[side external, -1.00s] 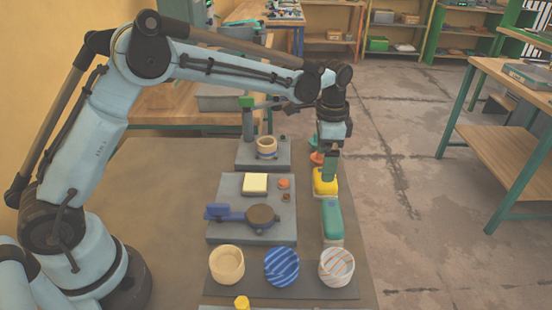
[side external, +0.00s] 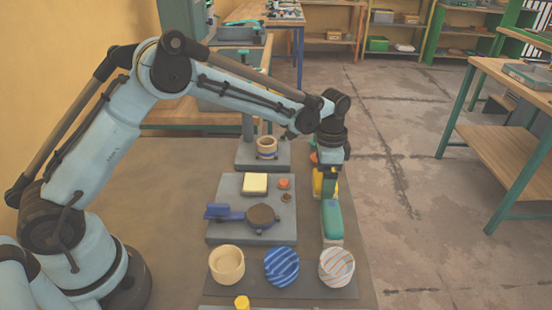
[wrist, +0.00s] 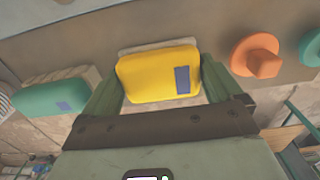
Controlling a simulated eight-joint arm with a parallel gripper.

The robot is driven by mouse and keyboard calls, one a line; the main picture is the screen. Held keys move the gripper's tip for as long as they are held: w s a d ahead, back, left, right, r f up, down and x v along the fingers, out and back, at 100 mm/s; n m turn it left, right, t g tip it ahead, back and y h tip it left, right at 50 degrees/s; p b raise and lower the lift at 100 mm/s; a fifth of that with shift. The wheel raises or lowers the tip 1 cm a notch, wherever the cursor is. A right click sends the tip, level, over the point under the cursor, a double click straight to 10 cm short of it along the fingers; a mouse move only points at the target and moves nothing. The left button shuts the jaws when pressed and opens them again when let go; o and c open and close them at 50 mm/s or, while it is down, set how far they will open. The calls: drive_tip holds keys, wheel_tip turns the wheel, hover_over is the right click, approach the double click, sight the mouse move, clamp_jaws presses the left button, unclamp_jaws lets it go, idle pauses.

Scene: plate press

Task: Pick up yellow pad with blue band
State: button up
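The yellow pad with a blue band (wrist: 150,76) sits on a pale base. In the wrist view the blue band shows as a small patch at its right end. My gripper (wrist: 160,72) is around the pad, with one green finger at each end. The fingers look open, with a narrow gap at the right end; contact at the left end is hard to judge. In the side view my gripper (side external: 328,184) is down at the yellow pad (side external: 317,182) and hides much of it.
A teal pad (side external: 332,219) lies close in front of the yellow one; it shows at left in the wrist view (wrist: 50,99). Three round bowls (side external: 282,267) and a grey plate with a press (side external: 262,216) stand nearby.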

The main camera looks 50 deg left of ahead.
drive_tip(key=shift+c, duration=1)
drive_tip(key=shift+r, duration=0.55)
drive_tip(key=r, duration=0.2)
drive_tip(key=d+r, duration=0.1)
drive_tip(key=shift+s+r, duration=0.4)
drive_tip(key=s+d+r, duration=0.4)
drive_tip(key=d, duration=0.1)
drive_tip(key=s+d+r, duration=0.2)
drive_tip(key=d, duration=0.1)
drive_tip(key=shift+s, duration=0.4)
